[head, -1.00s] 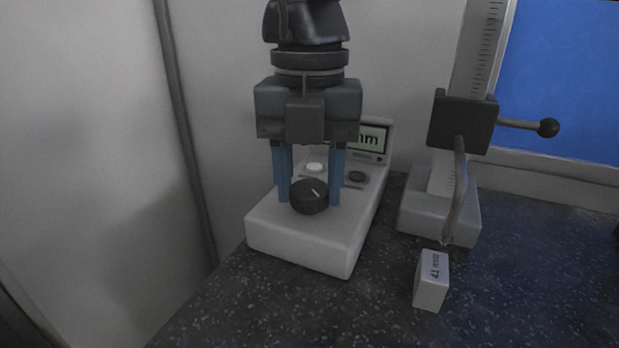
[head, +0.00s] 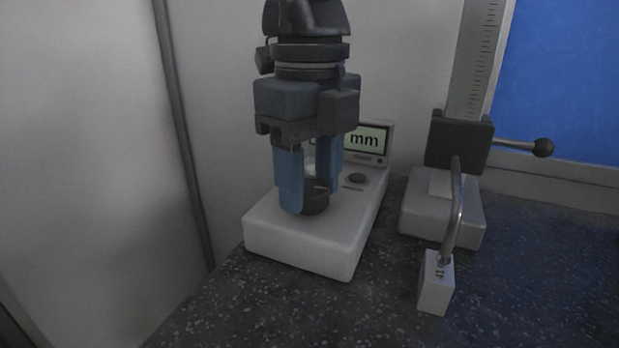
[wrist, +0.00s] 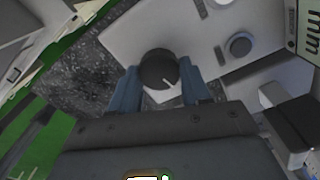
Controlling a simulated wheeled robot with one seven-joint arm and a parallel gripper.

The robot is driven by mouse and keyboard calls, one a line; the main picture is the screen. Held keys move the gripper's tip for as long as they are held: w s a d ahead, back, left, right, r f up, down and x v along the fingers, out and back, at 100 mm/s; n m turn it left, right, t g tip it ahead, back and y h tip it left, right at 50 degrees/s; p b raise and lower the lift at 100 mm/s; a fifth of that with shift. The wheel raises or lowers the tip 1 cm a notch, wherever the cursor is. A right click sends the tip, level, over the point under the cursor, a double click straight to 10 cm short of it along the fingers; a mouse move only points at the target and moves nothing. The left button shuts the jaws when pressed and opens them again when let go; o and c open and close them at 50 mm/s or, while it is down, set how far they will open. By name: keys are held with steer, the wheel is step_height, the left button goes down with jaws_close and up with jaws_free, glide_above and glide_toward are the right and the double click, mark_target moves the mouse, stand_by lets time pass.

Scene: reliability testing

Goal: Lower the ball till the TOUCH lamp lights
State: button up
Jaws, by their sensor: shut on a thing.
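My gripper (head: 312,200) is shut on the black knob (head: 317,204) of a white console (head: 300,242). In the wrist view the fingers sit on either side of the knob (wrist: 158,70), whose white pointer line shows. The console's display (head: 367,141) reads "mm"; its digits are hidden behind my gripper. The dark carriage (head: 458,142) on the scaled column carries a bent rod whose small ball end (head: 443,259) is at the top of the white 41 mm block (head: 436,287). I cannot tell whether they touch.
The carriage has a side lever with a black round end (head: 543,147). The column stands on a pale base (head: 420,218). The speckled bench top (head: 540,260) is clear on the right.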

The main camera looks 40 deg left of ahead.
mark_target(311, 187)
steer(key=n, duration=0.4)
steer(key=shift+r, duration=0.1)
steer(key=n, duration=0.4)
steer(key=shift+w+n, duration=0.1)
steer(key=shift+n, duration=0.2)
stand_by(0.4)
steer(key=o, duration=1.1)
step_height(311, 187, up, 8)
steer(key=shift+f+b, duration=0.15)
steer(key=shift+b, duration=0.15)
